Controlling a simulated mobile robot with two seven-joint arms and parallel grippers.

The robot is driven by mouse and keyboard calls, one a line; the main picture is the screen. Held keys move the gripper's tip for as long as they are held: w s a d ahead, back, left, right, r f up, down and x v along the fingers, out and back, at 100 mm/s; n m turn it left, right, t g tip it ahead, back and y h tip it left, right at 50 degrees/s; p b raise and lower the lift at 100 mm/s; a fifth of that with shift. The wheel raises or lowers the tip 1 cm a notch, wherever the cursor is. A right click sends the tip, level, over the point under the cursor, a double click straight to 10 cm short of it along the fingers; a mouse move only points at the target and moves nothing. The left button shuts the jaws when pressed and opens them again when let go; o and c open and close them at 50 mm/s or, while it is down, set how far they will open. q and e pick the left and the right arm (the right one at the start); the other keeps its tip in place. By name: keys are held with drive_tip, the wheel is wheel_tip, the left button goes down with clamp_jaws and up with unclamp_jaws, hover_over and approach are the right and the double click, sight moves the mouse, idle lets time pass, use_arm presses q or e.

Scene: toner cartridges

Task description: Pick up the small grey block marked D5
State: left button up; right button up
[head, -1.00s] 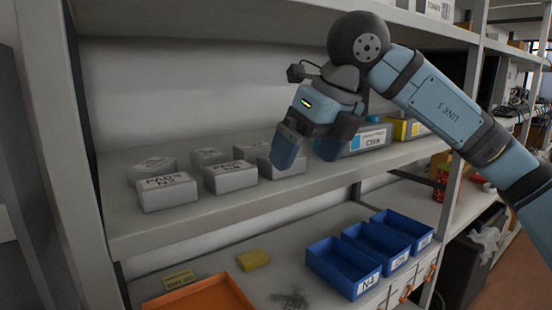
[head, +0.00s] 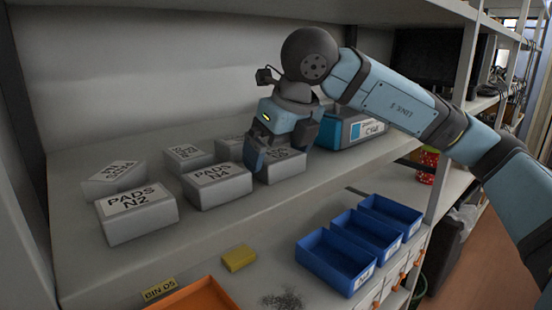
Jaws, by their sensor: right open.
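Several small grey blocks with white labels sit in two rows on the shelf. The front ones read PADS N2 (head: 138,215) and PADS N4 (head: 216,187). A third front block (head: 286,166) is at the right, its label mostly hidden by my gripper and not readable. Behind are a back-left block (head: 117,178), a back-middle block (head: 187,158) and a back-right block (head: 229,149). I cannot read D5 on any of them. My right gripper (head: 278,152) is open, pointing down at the right front block, with its fingers in front of and beside it. My left gripper is out of view.
A blue and grey toner box (head: 350,130) stands right of the blocks. Below are several blue bins (head: 335,262), a yellow block (head: 239,258), dark debris (head: 283,300) and an orange tray (head: 205,292) near a BIN D5 label (head: 160,290). The shelf's front strip is clear.

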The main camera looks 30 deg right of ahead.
drive_tip(key=shift+w+f, duration=0.2)
drive_tip(key=shift+f, duration=0.35)
drive_tip(key=c, duration=0.6)
drive_tip(key=shift+c, duration=0.2)
drive_tip(key=shift+r, duration=0.15)
